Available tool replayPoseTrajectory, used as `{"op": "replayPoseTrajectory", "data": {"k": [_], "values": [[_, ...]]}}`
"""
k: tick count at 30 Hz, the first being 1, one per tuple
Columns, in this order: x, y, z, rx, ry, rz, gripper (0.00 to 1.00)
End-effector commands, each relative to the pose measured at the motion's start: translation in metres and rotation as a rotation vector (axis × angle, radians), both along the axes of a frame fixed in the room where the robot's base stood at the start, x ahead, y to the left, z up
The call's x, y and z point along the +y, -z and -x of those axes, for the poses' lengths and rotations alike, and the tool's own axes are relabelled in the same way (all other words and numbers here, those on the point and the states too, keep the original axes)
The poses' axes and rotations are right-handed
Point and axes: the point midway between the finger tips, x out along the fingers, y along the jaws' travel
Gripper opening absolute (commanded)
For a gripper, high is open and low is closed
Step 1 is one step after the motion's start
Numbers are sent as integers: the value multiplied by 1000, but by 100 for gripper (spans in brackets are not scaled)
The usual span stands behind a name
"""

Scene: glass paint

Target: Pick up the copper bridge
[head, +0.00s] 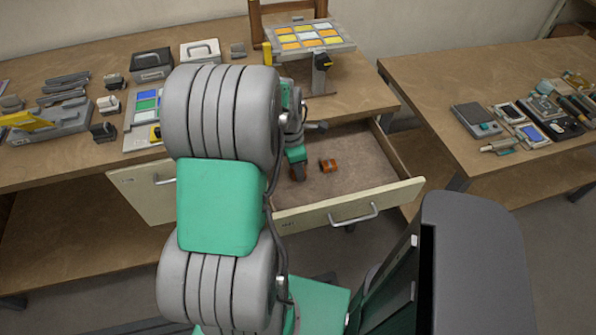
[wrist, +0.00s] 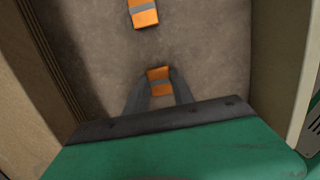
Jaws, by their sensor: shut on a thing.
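Two small orange-copper pieces with grey bands show in the wrist view; either could be the copper bridge by looks. One copper piece (wrist: 158,73) is between the fingers of my gripper (wrist: 160,83), which is shut on it. The other copper piece (wrist: 143,14) lies apart, farther up the picture; it also shows in the head view (head: 328,165) on the drawer floor. In the head view my gripper (head: 298,171) reaches down into the open drawer (head: 345,203), and my arm hides part of it. I cannot tell whether the held piece touches the floor.
Drawer walls stand close on both sides of my gripper. The workbench (head: 60,72) above carries tools, boxes and a stand with a coloured tile panel (head: 305,36). A second table (head: 440,80) on the right holds several small devices. The drawer floor right of the loose piece is clear.

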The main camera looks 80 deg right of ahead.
Motion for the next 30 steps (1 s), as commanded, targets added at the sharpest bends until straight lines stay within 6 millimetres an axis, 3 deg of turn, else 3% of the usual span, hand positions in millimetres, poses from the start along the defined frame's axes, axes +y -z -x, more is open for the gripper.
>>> {"op": "replayPoseTrajectory", "data": {"k": [11, 18, 25, 30], "values": [[-1, -3, 0, 0, 0, 2, 0], [0, -36, 0, 0, 0, 6, 0], [53, -97, 0, -2, -1, 9, 0], [104, -115, 1, -1, -2, 6, 0]]}}
